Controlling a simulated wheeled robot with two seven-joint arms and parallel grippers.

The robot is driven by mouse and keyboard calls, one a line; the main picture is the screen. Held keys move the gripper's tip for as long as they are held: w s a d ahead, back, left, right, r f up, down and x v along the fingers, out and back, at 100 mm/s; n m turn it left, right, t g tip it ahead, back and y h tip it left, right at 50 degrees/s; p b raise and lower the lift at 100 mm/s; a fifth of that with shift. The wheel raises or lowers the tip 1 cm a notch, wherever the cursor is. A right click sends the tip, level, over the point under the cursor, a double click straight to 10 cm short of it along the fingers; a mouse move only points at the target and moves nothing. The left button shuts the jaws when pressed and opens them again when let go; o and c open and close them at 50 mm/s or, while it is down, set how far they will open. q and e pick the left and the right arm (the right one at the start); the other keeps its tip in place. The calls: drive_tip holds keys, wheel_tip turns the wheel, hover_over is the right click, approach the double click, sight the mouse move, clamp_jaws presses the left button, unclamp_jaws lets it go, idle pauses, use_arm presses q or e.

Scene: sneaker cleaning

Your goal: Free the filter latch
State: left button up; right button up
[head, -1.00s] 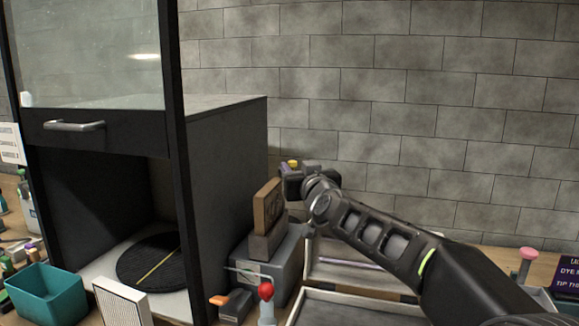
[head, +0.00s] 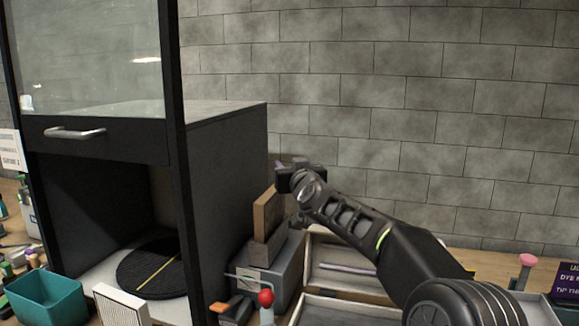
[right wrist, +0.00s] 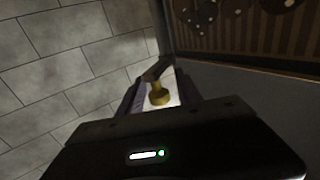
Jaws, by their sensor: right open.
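A brass-yellow knob (right wrist: 159,94), which may be the filter latch, shows in the right wrist view between the fingers of my right gripper (right wrist: 158,92). The fingers are open, one on each side of it; I cannot tell whether they touch it. In the head view my right gripper (head: 285,173) is behind the brown wooden block, near the rear right side of the black cabinet (head: 225,190). The knob is hidden there. A white-framed pleated filter (head: 120,305) stands at the cabinet's front. My left gripper is not in view.
A brown block (head: 266,215) stands on a grey box (head: 275,265) beside the cabinet. A red-knobbed lever (head: 265,298), open trays (head: 330,255) and a teal bin (head: 45,295) are near. The brick wall (head: 400,90) is close behind my right gripper.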

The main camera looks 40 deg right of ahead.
drive_tip(key=shift+c, duration=0.3)
clamp_jaws()
idle(0.3)
drive_tip(key=shift+w+d+n+t+y+b, duration=0.2)
drive_tip(key=shift+n+y+b, duration=1)
drive_tip(key=shift+y, duration=0.7)
drive_tip(key=shift+w+d+n+t+y+b, duration=0.1)
drive_tip(key=shift+n+t+y+b, duration=0.1)
drive_tip(key=shift+n+y+b, duration=1.35)
drive_tip(key=shift+w+d+n+t+y+b, duration=0.15)
drive_tip(key=shift+n+y+b, duration=0.7)
drive_tip(key=shift+y, duration=1.4)
